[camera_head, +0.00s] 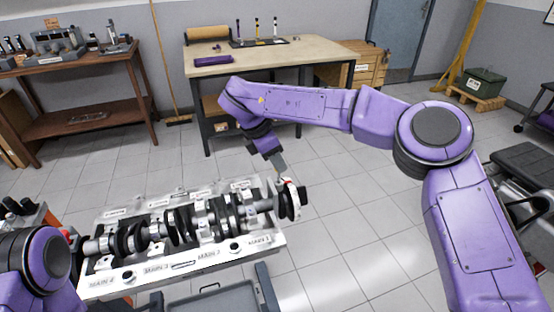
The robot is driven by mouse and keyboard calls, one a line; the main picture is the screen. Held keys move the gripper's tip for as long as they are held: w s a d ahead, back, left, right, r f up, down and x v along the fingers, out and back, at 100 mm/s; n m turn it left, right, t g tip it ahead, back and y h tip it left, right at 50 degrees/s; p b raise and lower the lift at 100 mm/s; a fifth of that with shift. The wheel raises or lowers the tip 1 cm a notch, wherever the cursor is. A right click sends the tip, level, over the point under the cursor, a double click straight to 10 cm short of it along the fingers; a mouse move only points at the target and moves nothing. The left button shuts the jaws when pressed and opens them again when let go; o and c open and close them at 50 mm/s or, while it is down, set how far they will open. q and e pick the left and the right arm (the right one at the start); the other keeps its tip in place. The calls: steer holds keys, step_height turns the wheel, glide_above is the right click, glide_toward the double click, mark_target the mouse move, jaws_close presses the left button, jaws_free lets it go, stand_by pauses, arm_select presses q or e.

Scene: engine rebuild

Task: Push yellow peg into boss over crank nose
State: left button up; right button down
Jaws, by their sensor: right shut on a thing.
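The crankshaft (185,223) lies in the pale engine block (205,257), with labelled main bearing places along the near side. A round black and pale part (290,200) sits at the crank's right end, over the nose. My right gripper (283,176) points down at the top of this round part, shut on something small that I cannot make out. A small reddish spot shows by the fingertips. The yellow peg and the boss cannot be told apart at this size. My left arm shows at the lower left; its gripper is not in view.
A workbench (320,57) with upright tools and a roll stands behind. A brown table (75,72) with metal parts stands at the back left. A grey tray (215,298) lies in front of the block. The tiled floor right of the block is clear.

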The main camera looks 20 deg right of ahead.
steer(key=shift+f+b, duration=2.1)
stand_by(0.8)
steer(key=c, duration=1.2)
jaws_free()
steer(key=shift+r, duration=0.15)
steer(key=shift+r+p, duration=0.8)
steer(key=shift+r, duration=0.55)
steer(key=shift+o, duration=0.3)
steer(key=o, duration=0.5)
steer(key=v, duration=1)
steer(key=shift+r, duration=0.25)
